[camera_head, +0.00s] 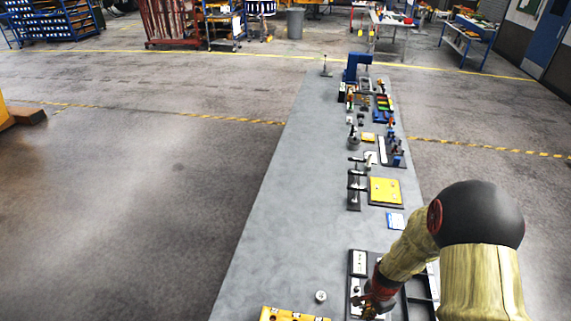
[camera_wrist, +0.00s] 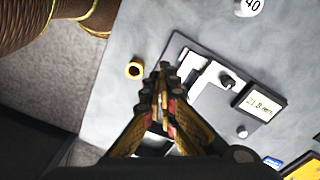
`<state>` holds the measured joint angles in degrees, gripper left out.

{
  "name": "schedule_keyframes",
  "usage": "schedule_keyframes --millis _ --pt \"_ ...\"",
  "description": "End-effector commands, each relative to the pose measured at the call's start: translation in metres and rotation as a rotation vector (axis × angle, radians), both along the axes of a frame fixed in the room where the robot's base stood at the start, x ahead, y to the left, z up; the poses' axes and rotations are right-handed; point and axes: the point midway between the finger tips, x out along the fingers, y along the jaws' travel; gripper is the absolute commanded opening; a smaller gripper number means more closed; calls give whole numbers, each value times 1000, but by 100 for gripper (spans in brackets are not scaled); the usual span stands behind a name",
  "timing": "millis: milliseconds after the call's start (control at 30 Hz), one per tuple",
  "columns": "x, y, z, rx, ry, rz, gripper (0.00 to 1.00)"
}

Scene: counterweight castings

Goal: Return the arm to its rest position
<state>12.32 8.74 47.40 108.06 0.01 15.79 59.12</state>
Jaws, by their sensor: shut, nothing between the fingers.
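My arm (camera_head: 410,250) reaches in from the lower right of the head view, over the near end of a long grey bench (camera_head: 270,230). My gripper (camera_head: 372,300) points down over a dark-framed fixture (camera_head: 358,264). In the wrist view, my gripper (camera_wrist: 163,72) has its fingers together with nothing between them. It is over or beside a dark plate carrying a gauge with a display (camera_wrist: 258,104). The fingers hide part of this plate.
A small round piece (camera_head: 321,296) and a yellow block (camera_head: 290,315) are left of my gripper.

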Motion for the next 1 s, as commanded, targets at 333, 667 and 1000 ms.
schedule_keyframes --millis 333,667,1000 --pt "-27 6 -1 26 82 198 0" --pt "-66 16 41 88 177 507 0" --pt "-73 32 109 70 103 863 0"
